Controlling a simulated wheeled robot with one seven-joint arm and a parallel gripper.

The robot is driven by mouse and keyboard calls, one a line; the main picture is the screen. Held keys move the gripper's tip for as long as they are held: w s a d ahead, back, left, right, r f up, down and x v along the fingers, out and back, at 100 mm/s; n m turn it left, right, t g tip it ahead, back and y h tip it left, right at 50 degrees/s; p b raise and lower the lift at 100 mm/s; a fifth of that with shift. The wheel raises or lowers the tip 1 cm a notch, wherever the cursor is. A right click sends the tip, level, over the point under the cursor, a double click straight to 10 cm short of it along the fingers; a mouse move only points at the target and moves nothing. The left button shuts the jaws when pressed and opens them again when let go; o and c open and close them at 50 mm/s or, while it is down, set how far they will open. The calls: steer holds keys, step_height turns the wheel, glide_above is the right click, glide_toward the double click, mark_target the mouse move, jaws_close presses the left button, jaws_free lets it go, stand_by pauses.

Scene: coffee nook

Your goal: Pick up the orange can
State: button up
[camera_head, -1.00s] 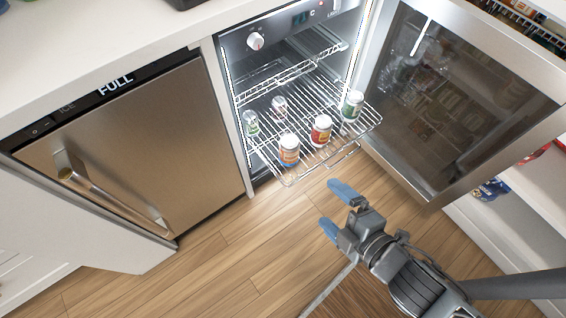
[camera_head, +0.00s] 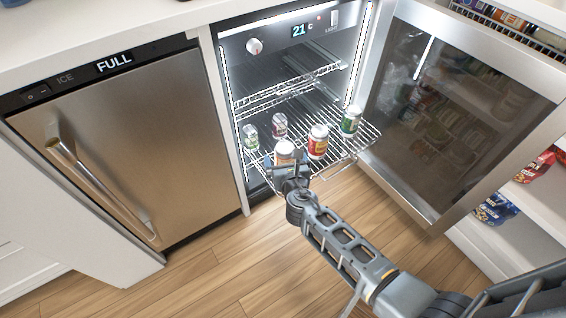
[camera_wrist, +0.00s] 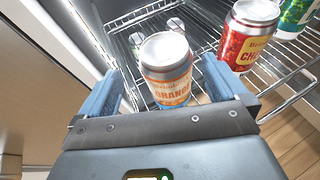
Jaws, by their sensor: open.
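The orange can (camera_wrist: 167,72) stands upright on the pulled-out wire shelf, with "ORANGE" on its label and a bluish band at its base. In the head view the orange can (camera_head: 285,152) is partly hidden behind my gripper (camera_head: 291,172). In the wrist view my gripper (camera_wrist: 166,92) is open, with one blue finger on each side of the can. The can's near lower part sits close to the palm.
A red can (camera_head: 318,141) stands just right of the orange one, and a green can (camera_head: 350,121) beyond it. Two more cans stand farther back on the wire shelf (camera_head: 340,163). The open glass door (camera_head: 440,110) bounds the right side; a steel ice maker (camera_head: 125,140) bounds the left.

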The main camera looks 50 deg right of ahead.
steer(key=x, duration=0.1)
steer(key=b+x, duration=0.1)
steer(key=x, duration=0.1)
steer(key=b+x, duration=0.1)
steer(key=x, duration=0.1)
steer(key=shift+s+d+f, duration=0.15)
steer(key=shift+d+f, duration=0.1)
steer(key=shift+f, duration=0.2)
steer(key=shift+w+d+f, duration=0.1)
steer(key=shift+w+d, duration=0.2)
steer(key=shift+w, duration=0.15)
steer(key=shift+c, duration=0.3)
steer(key=c, duration=1.3)
